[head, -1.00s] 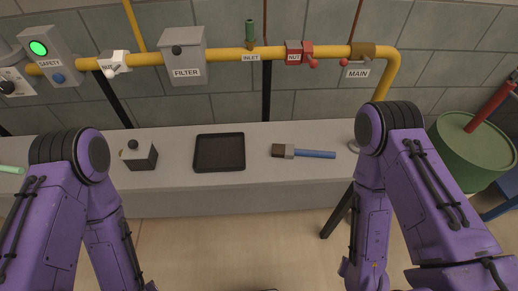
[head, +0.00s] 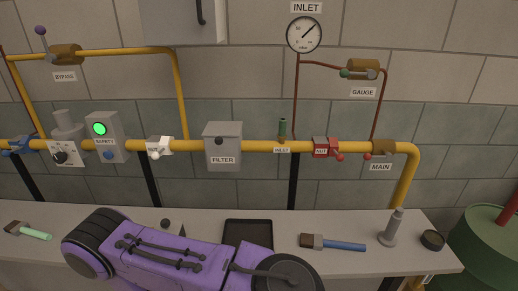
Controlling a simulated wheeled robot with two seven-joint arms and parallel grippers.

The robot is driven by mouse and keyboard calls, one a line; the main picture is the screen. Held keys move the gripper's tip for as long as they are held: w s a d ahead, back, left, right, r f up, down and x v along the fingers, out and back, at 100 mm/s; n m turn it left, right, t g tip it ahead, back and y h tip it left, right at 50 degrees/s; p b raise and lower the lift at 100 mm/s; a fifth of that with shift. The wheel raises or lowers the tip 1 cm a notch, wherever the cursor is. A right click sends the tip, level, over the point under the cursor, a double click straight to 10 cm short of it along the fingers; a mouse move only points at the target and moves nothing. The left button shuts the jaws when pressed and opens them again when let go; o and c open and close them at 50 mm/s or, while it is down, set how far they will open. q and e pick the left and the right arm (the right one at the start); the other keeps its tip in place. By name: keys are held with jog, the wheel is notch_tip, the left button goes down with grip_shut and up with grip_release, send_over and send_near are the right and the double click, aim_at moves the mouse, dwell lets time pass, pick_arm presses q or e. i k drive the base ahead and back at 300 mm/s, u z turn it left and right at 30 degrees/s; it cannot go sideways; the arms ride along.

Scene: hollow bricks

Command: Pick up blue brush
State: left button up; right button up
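The blue brush lies flat on the grey bench in the head view, right of centre. Its blue handle (head: 345,246) points right and its dark bristle head is at the left end. Nothing touches the brush. One of my purple arms lies across the lower left and middle of the view, in front of the bench. Neither of my grippers shows in this view.
A black tray (head: 248,234) lies left of the brush. A grey cylinder-topped item (head: 391,232) and a small dark round dish (head: 432,240) stand to its right. A green-handled brush (head: 34,232) lies far left. Yellow pipe (head: 270,146) runs behind the bench.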

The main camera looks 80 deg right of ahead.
aim_at(332, 244)
jog(key=u, duration=0.35)
jog(key=k, duration=1.7)
jog(key=z, duration=0.3)
